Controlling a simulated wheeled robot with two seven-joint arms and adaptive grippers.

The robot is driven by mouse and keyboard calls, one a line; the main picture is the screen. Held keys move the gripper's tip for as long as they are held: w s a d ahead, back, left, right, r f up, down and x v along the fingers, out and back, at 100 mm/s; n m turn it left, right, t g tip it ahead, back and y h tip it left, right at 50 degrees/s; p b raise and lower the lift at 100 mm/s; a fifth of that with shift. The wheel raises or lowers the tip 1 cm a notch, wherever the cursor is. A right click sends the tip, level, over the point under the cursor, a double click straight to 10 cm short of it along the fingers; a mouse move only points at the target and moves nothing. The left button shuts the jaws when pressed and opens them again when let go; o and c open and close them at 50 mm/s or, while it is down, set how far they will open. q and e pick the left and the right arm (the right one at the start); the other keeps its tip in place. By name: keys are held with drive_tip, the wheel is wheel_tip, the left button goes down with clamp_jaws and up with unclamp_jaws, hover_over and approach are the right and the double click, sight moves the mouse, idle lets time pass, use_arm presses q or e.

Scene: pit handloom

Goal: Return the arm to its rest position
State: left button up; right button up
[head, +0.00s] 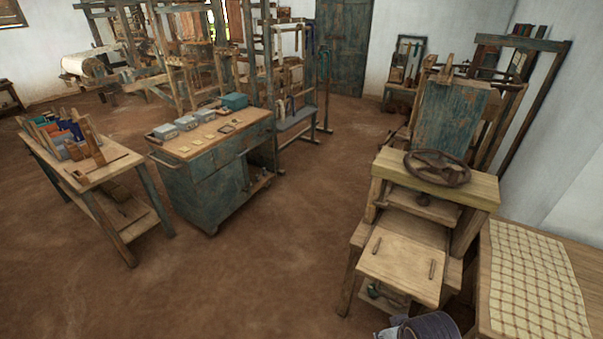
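Neither of my grippers shows in the head view, and I see no part of either arm clearly. Where the arms are and whether the grippers hold anything cannot be seen from here.
A wooden stand with a dark handwheel (437,168) is at right, beside a table with checked cloth (535,285). A dark round object (430,326) is at the bottom edge. A blue cabinet (205,190) and a bench (75,175) stand left. Brown floor (260,270) is open between.

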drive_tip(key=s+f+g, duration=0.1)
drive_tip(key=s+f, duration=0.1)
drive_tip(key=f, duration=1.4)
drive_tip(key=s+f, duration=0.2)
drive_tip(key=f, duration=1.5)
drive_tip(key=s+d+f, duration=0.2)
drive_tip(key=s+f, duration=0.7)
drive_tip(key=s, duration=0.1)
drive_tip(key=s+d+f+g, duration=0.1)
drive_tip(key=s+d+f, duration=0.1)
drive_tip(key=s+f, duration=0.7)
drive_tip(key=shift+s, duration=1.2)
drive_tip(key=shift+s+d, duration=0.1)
